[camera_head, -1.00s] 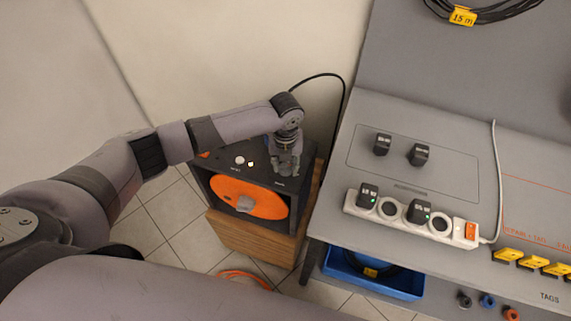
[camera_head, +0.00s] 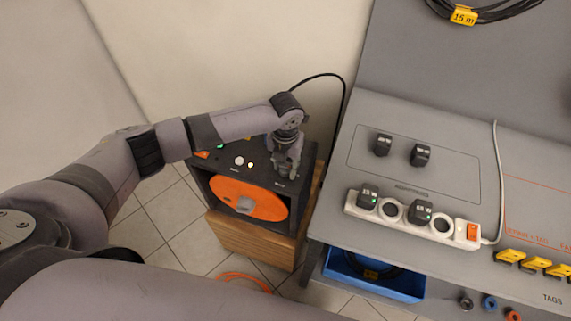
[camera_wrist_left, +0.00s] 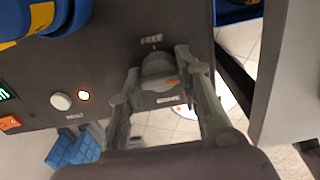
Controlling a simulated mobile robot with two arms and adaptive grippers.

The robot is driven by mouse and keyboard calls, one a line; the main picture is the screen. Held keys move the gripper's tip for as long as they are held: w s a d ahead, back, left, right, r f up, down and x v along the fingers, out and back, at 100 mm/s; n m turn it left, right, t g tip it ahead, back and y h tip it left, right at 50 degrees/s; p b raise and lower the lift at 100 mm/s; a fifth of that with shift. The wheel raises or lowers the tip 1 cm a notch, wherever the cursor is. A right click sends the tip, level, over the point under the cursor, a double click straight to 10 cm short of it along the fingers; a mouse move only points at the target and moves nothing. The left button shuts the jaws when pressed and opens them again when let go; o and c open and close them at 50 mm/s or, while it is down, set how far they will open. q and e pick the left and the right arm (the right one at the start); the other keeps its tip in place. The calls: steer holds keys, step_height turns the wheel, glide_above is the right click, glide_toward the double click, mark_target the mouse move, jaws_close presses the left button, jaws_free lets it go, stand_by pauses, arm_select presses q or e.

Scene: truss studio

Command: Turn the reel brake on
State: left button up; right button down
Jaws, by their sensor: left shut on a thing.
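The dark reel box (camera_head: 262,167) stands on a wooden cabinet, with an orange reel (camera_head: 262,203) and grey hub in its front. My left gripper (camera_head: 285,170) points down at the right part of its top. In the left wrist view, a dark round brake knob (camera_wrist_left: 158,66) sits between the fingers of this gripper (camera_wrist_left: 160,84), which is shut on it. A "FREE" label shows above the knob. An orange mark on the knob lies toward the lower label, which is too blurred to read. My right gripper is not in view.
A white button (camera_head: 239,161) and a lit orange lamp (camera_head: 250,165) are on the box top, left of the gripper. The grey workbench (camera_head: 450,130) stands close on the right, with a power strip (camera_head: 459,236). A black cable (camera_head: 343,100) runs behind the box.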

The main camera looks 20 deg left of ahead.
mark_target(285, 166)
arm_select(q)
steer(key=o, duration=1.1)
steer(key=shift+o, duration=0.2)
step_height(285, 166, up, 12)
